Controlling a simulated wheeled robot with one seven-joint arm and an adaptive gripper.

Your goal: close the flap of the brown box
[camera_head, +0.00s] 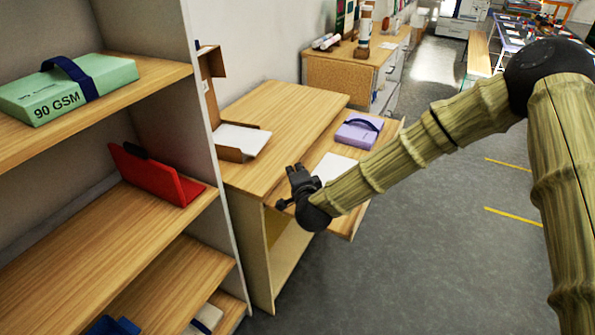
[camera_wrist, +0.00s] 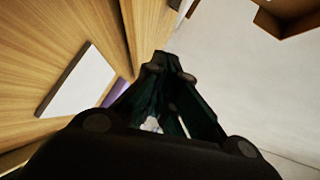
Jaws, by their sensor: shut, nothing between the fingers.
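The brown box (camera_head: 235,153) sits on the wooden desk beside the shelf unit, with white paper (camera_head: 242,137) inside. Its brown flap (camera_head: 211,62) stands upright at the back left, open, partly hidden by the shelf's side panel. My gripper (camera_head: 295,178) is shut and empty, to the right of and nearer than the box, apart from it. In the wrist view the black fingers (camera_wrist: 165,65) meet at their tips. A brown piece at the top right (camera_wrist: 285,18) may be part of the box; I cannot tell.
The wooden desk (camera_head: 290,105) has a lower pull-out board holding a white sheet (camera_head: 333,167) and a purple package (camera_head: 358,131). The shelf unit's side panel (camera_head: 205,120) stands close left of the box. Shelves hold a green package (camera_head: 70,88) and red binder (camera_head: 155,175). Grey floor (camera_head: 440,200) is open at right.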

